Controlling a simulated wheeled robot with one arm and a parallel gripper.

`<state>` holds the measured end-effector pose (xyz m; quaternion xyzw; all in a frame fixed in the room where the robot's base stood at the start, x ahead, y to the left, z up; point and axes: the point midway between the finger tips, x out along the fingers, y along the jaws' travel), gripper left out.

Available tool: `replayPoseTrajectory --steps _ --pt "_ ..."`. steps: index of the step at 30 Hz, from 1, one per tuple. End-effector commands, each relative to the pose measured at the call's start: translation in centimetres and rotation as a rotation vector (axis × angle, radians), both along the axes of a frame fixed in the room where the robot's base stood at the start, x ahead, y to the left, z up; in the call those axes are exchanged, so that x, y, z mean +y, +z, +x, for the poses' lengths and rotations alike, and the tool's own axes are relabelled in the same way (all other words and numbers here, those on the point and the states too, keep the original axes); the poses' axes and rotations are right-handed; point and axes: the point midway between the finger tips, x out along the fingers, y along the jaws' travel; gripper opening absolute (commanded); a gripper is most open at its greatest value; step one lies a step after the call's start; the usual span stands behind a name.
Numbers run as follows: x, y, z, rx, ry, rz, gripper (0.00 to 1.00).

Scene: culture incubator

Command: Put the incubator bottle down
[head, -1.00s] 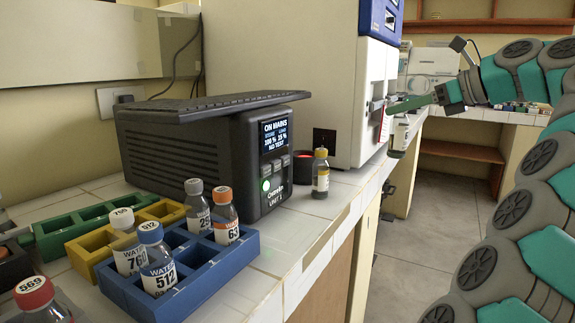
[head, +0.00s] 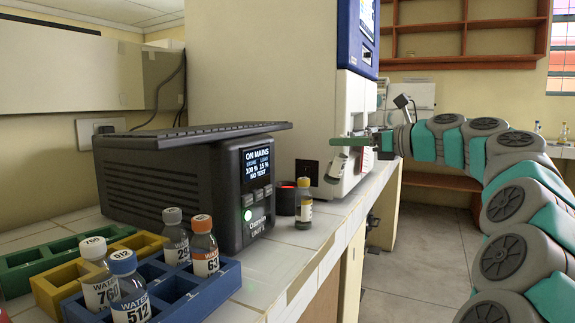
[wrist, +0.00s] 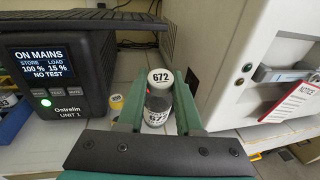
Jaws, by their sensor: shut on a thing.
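The incubator bottle (wrist: 158,103) has a white cap marked 672, a grey body and a white label. In the wrist view it stands between the two green fingers of my gripper (wrist: 158,92), which is shut on it.
A yellow-capped bottle (head: 303,205) stands on the counter left of my gripper, by a dark round container (head: 286,198). A black power unit (head: 185,180) and blue (head: 215,291), yellow (head: 45,292) and green (head: 18,276) racks are farther left. The white cabinet (head: 265,90) stands behind.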

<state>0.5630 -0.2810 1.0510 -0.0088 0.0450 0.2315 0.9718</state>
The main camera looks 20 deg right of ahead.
Motion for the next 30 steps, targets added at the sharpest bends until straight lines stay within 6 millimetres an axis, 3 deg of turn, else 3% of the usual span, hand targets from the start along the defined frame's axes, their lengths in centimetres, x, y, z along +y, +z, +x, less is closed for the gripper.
replayPoseTrajectory --steps 9,15,22,30 --pt "3.2 -0.2 6.3 0.005 0.003 -0.001 0.00" --pt "4.6 -0.1 9.1 0.002 0.001 0.000 0.00" --pt "5.8 -0.2 11.5 0.002 0.001 -0.001 0.00" --pt "6.1 -3.3 12.1 0.001 0.000 0.002 0.00"
